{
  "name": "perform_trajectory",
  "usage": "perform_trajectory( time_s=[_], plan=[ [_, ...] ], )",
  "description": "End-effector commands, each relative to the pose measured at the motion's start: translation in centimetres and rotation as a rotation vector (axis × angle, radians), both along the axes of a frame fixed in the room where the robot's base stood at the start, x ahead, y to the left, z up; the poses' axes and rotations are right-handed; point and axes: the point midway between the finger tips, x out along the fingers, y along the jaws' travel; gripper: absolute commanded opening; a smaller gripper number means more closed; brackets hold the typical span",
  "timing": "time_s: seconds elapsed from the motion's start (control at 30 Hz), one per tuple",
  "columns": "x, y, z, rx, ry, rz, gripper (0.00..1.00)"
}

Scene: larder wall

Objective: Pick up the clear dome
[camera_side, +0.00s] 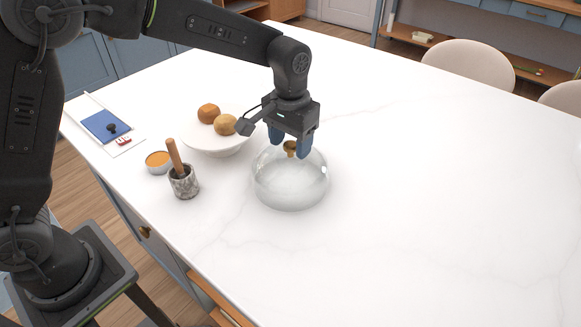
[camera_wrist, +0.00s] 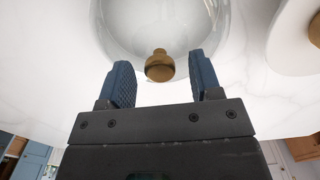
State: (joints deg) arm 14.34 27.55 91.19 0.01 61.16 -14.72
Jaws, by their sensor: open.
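The clear dome (camera_side: 290,185) is a glass bell with a brass knob (camera_side: 290,147) on top, standing upright on the white counter. My gripper (camera_side: 291,150) is above it, pointing down, with its blue fingertips at about the height of the knob. In the wrist view the two blue fingers (camera_wrist: 162,84) are open, with the brass knob (camera_wrist: 160,66) between and slightly beyond their tips. A gap shows on both sides of the knob. The glass of the dome (camera_wrist: 155,22) fills the top of the wrist view.
A stone mortar with a wooden pestle (camera_side: 183,182), a small orange-filled dish (camera_side: 158,162) and a tray with a blue item (camera_side: 105,126) are farther left. The counter (camera_side: 440,190) is clear to the right.

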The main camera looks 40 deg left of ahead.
Motion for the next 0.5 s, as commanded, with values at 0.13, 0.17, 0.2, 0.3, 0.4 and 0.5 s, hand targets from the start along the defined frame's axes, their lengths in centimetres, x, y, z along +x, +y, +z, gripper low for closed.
perform_trajectory(
  time_s=[0.13, 0.17, 0.2, 0.3, 0.4, 0.5],
  plan=[
    [0.01, -0.01, -0.21, 0.0, -0.002, 0.0, 0.58],
    [0.01, -0.01, -0.2, 0.0, -0.002, 0.0, 0.58],
    [0.01, -0.02, -0.19, 0.0, -0.001, 0.0, 0.58],
    [0.01, -0.02, -0.18, 0.0, -0.001, 0.0, 0.53],
    [0.01, -0.02, -0.17, 0.0, -0.001, 0.0, 0.43],
    [0.01, -0.02, -0.16, 0.0, -0.001, 0.0, 0.34]
  ],
)
